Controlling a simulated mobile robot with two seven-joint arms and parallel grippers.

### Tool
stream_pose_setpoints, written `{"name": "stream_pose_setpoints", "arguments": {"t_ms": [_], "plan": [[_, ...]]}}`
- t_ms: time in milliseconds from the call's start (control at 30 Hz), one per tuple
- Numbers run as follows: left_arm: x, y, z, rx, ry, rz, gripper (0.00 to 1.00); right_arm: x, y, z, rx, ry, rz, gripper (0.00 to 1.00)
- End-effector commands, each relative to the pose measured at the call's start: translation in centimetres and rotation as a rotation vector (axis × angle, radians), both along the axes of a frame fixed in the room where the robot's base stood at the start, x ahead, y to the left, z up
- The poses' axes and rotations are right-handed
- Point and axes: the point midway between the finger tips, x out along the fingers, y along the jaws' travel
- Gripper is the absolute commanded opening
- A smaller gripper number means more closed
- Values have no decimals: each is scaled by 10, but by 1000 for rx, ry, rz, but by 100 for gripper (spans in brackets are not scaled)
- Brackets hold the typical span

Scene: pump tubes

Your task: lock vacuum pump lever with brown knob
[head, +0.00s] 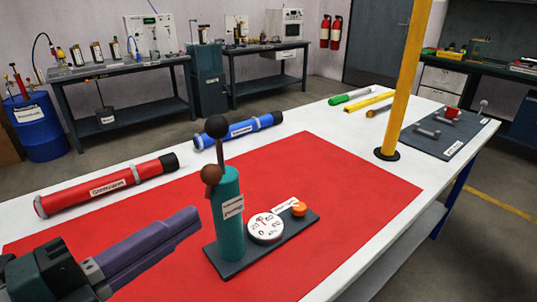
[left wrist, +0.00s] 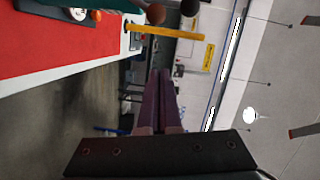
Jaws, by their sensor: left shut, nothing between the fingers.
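The vacuum pump, a teal cylinder (head: 229,215) on a dark base plate (head: 235,264), stands upright on the red mat. A brown knob (head: 211,174) sits near the top of the cylinder, and a dark ball (head: 216,126) tops a thin rod above it. A white gauge (head: 265,228) and an orange button (head: 299,209) are on the plate. My left gripper (head: 198,216) is shut and empty, just left of the cylinder in the head view. In the left wrist view its fingers (left wrist: 161,72) are together, with the brown knob (left wrist: 155,14) at the top edge. My right gripper is out of view.
Red (head: 105,185) and blue (head: 240,130) tubes lie behind the pump on the white table. A yellow post (head: 404,85) stands at the right, near a grey mat (head: 446,138) with small metal parts. The red mat (head: 350,190) right of the pump is clear.

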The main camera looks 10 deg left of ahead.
Motion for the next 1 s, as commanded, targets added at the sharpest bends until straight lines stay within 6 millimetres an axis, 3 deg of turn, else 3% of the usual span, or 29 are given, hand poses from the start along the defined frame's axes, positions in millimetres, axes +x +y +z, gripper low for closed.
{"name": "stream_pose_setpoints", "arguments": {"t_ms": [267,667,800,1000], "plan": [[20,-9,1,-2,-3,1,0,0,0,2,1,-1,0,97],[95,-42,-4,-1,-3,2,0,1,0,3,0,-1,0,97],[93,-18,-10,3,2,2,0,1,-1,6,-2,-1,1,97],[94,-3,-13,0,2,2,0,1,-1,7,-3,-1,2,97]]}}
